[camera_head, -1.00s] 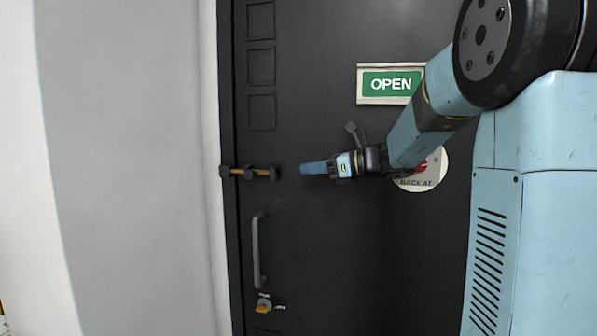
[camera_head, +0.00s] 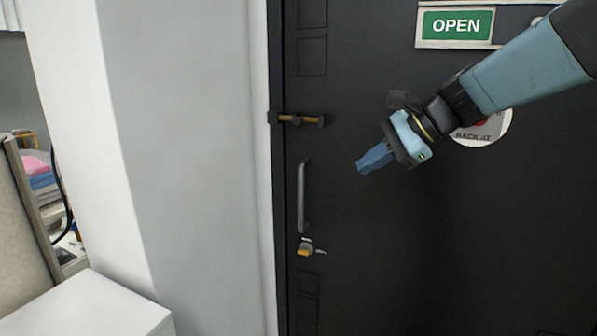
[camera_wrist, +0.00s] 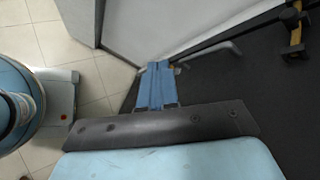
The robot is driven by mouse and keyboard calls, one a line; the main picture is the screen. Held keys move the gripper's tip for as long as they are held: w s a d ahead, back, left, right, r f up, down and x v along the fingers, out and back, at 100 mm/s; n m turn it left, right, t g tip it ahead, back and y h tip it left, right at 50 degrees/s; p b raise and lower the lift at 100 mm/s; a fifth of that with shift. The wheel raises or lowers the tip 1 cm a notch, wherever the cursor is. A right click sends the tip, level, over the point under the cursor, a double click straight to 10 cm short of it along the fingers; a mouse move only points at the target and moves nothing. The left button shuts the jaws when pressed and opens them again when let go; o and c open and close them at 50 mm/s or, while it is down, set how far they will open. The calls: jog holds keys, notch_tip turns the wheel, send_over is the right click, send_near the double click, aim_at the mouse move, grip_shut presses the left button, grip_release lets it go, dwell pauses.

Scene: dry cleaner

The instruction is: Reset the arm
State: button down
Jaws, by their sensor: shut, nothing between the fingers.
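My gripper (camera_head: 362,168) is in front of the dark door (camera_head: 400,260) in the head view, angled down and to the left. Its blue fingers are closed together with nothing between them. In the wrist view the shut fingers (camera_wrist: 157,88) point away from the camera, with tiled floor and the door's lower part beyond. The gripper is apart from the door handle (camera_head: 303,198), which is to its left. My forearm comes in from the upper right and partly covers the round "back at" sign (camera_head: 482,128).
The door carries a bolt latch (camera_head: 298,119), a lock with a yellow knob (camera_head: 305,250) and a green OPEN sign (camera_head: 456,25). A pale wall (camera_head: 190,150) stands left of the door. At the far left are a white box-like surface (camera_head: 90,305) and folded cloths (camera_head: 40,172).

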jog(key=s+d+f+n+h, duration=0.3)
jog(key=s+d+n+h, duration=0.1)
jog(key=s+n, duration=0.2)
jog(key=s+d+f+n+t+h, duration=0.1)
jog(key=s+d+f+n+h, duration=0.3)
jog(key=s+n, duration=0.3)
jog(key=shift+s+d+t+h, duration=0.35)
jog(key=shift+s+h, duration=0.15)
jog(key=shift+s, duration=0.5)
